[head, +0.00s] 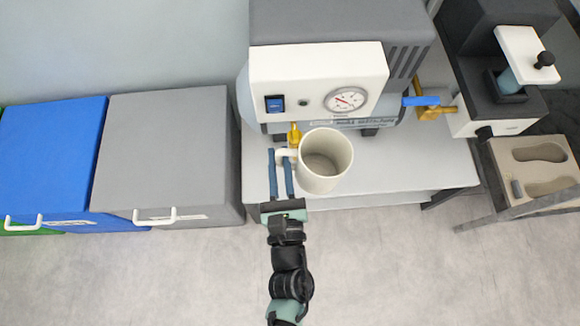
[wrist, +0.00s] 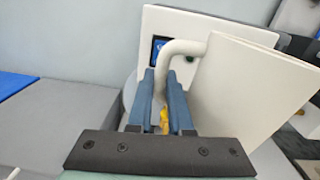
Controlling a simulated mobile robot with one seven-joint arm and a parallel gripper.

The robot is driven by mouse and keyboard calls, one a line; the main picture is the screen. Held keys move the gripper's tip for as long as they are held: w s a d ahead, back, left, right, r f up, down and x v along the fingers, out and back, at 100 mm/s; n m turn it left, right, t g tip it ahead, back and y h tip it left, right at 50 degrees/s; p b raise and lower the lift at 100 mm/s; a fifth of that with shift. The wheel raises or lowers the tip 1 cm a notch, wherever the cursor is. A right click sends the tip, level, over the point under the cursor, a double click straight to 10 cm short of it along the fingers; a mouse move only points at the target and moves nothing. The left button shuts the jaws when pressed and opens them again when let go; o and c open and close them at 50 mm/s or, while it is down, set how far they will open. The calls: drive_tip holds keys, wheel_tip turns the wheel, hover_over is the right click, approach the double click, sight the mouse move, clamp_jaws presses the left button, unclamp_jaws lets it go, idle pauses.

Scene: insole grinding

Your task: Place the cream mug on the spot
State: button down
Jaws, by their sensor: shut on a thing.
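The cream mug (head: 326,162) is upright in the head view, in front of the machine with the gauge. Its open top faces the camera and it looks empty. My gripper (head: 280,160) is at the mug's left side, shut on its handle. In the wrist view the mug (wrist: 245,95) fills the right side, and its curved handle passes between the blue fingers of my gripper (wrist: 165,90). I cannot tell whether the mug's base touches the light table (head: 400,172) below it. No marked spot can be made out.
The machine (head: 290,68) with gauge and brass fittings stands close behind the mug. A grey bin (head: 170,150) and a blue bin (head: 50,150) are at the left. A tray with insole shapes (head: 510,180) is at the right. Table room is clear right of the mug.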

drive_tip(key=s+f+n+y+b, duration=0.1)
drive_tip(key=s+f+b, duration=0.2)
drive_tip(key=f+b, duration=1.3)
drive_tip(key=s+f+n+y+b, duration=0.2)
drive_tip(key=s+f+b, duration=0.2)
drive_tip(key=f+b, duration=1.15)
drive_tip(key=w+a, duration=0.1)
drive_tip(key=w, duration=0.5)
drive_tip(key=w+a, duration=0.1)
drive_tip(key=w, duration=0.5)
drive_tip(key=w+a+b, duration=0.1)
drive_tip(key=w, duration=0.4)
drive_tip(key=shift+w+a+f, duration=0.3)
drive_tip(key=shift+w+f, duration=0.1)
wheel_tip(320, 180, down, 4)
drive_tip(key=b, duration=0.3)
drive_tip(key=shift+r, duration=0.2)
drive_tip(key=shift+f, duration=0.25)
drive_tip(key=c, duration=0.8)
unclamp_jaws()
drive_tip(key=shift+s, duration=0.1)
drive_tip(key=shift+c, duration=0.2)
drive_tip(key=shift+r, duration=0.1)
